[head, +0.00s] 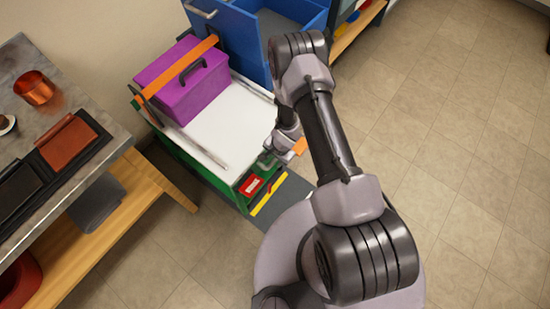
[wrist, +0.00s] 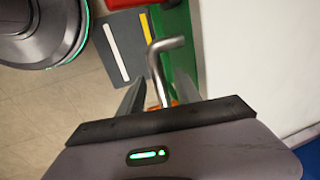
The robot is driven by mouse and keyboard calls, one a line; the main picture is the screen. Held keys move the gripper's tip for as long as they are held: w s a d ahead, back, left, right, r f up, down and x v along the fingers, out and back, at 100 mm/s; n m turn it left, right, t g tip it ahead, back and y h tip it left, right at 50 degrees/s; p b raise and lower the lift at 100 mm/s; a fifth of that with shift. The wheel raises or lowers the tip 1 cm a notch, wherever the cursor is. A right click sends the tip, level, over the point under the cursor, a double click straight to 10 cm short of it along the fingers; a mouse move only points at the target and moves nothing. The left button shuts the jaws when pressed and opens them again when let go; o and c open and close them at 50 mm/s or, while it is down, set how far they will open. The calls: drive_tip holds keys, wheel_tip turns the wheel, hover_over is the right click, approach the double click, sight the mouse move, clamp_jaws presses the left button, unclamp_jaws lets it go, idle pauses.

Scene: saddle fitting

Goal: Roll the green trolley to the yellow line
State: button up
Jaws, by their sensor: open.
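The green trolley (head: 229,194) stands left of my arm in the head view, with a white top (head: 232,122). Its green side also shows in the wrist view (wrist: 180,42). A bent metal handle (wrist: 168,45) sticks out from that side; its lower part lies between my gripper's fingers (wrist: 159,92). The fingers are open, apart on both sides of the handle; contact cannot be told.
A workbench (head: 62,60) with a copper cup (head: 36,88) is at left. Tiled floor at right is clear.

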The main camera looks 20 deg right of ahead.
wheel_tip(320, 180, up, 17)
drive_tip(key=s+d+p, duration=0.2)
drive_tip(key=p, duration=0.5)
drive_tip(key=shift+s, duration=0.35)
drive_tip(key=w+d+r+n+t+h+b, duration=0.1)
drive_tip(key=w+d+r+b, duration=0.1)
drive_tip(key=r, duration=0.9)
drive_tip(key=w+d+r+n+t+h+b, duration=0.1)
drive_tip(key=r, duration=1.1)
drive_tip(key=s+a+r+n+t+y+b, duration=0.1)
drive_tip(key=s+a+r, duration=0.3)
drive_tip(key=s+r, duration=0.4)
drive_tip(key=s+a+r+n+t+y+b, duration=0.1)
drive_tip(key=s+a+r+n+b, duration=0.1)
drive_tip(key=s+r, duration=0.6)
drive_tip(key=s+a+n, duration=0.1)
drive_tip(key=s+a, duration=0.1)
drive_tip(key=shift+s+r+n+y, duration=0.3)
drive_tip(key=shift+r+y, duration=0.05)
drive_tip(key=shift+y, duration=0.05)
